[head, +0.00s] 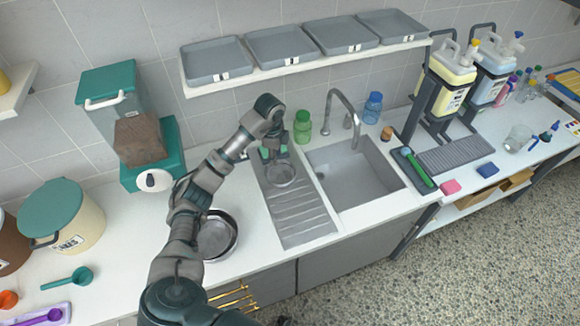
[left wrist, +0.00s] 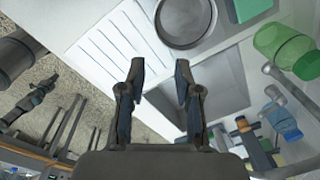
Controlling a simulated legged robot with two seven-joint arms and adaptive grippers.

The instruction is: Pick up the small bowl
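The small bowl (head: 281,175) is a round grey metal bowl on the ribbed drainboard (head: 303,220) left of the sink. It also shows at the top of the left wrist view (left wrist: 185,22), beyond my fingertips. My left gripper (head: 274,153) is above the far end of the drainboard, near the small bowl. In the left wrist view its two fingers (left wrist: 157,68) stand apart with nothing between them, and the bowl is not between them. A larger metal bowl (head: 219,236) sits on the counter, partly hidden by my left arm.
The sink (head: 355,180) with a tall faucet (head: 341,112) lies right of the drainboard. A green jar (head: 302,127) stands behind it. A teal item (left wrist: 250,9) lies beside the small bowl. A shelf with grey trays (head: 217,60) hangs above.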

